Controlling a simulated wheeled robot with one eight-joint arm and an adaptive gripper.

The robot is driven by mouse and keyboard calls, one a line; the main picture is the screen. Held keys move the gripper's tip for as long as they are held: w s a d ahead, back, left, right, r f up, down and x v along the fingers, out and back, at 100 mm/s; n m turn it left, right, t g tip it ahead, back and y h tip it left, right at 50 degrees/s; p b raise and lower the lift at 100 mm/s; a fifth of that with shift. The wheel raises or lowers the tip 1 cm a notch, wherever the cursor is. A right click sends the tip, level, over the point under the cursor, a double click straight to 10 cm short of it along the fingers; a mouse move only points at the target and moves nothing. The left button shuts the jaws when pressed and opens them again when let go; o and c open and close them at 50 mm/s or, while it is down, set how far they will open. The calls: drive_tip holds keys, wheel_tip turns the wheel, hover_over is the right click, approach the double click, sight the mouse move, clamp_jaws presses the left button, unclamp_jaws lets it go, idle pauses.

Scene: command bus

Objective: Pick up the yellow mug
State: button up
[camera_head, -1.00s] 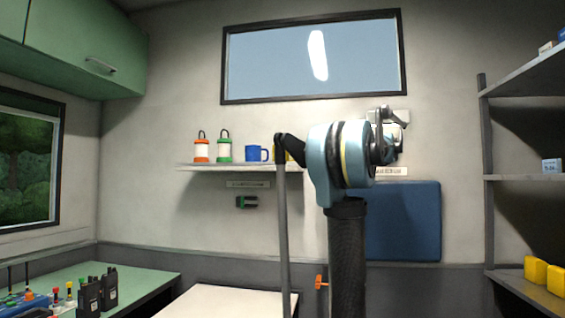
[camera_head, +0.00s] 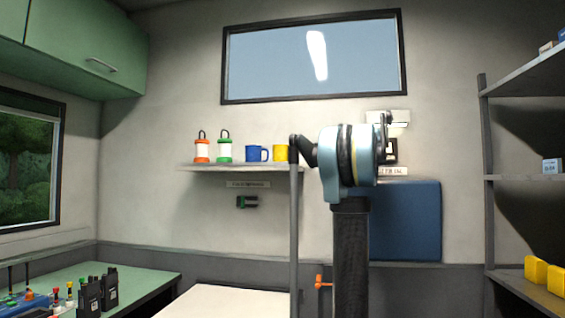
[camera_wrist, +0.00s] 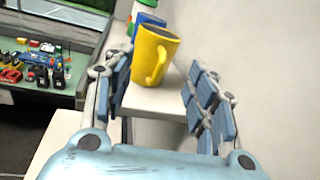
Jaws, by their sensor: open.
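The yellow mug (camera_head: 281,153) stands upright at the right end of the wall shelf (camera_head: 235,168), partly behind my arm in the head view. In the wrist view the yellow mug (camera_wrist: 147,62) shows whole, its open rim up and its handle facing me on the right. My gripper (camera_wrist: 160,72) is open and empty. Its left finger is close beside the mug's left side, and its right finger is apart from the mug, with a gap between. I cannot tell whether the left finger touches. In the head view my arm hides the gripper.
A blue mug (camera_head: 256,153) stands left of the yellow one, just behind it in the wrist view (camera_wrist: 150,19). A green lantern (camera_head: 224,148) and an orange lantern (camera_head: 202,148) stand farther left. The wall is close on the shelf's right in the wrist view. A green bench (camera_head: 140,283) holds radios.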

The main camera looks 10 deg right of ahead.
sight(295, 150)
drive_tip(key=shift+x, duration=3.6)
clamp_jaws()
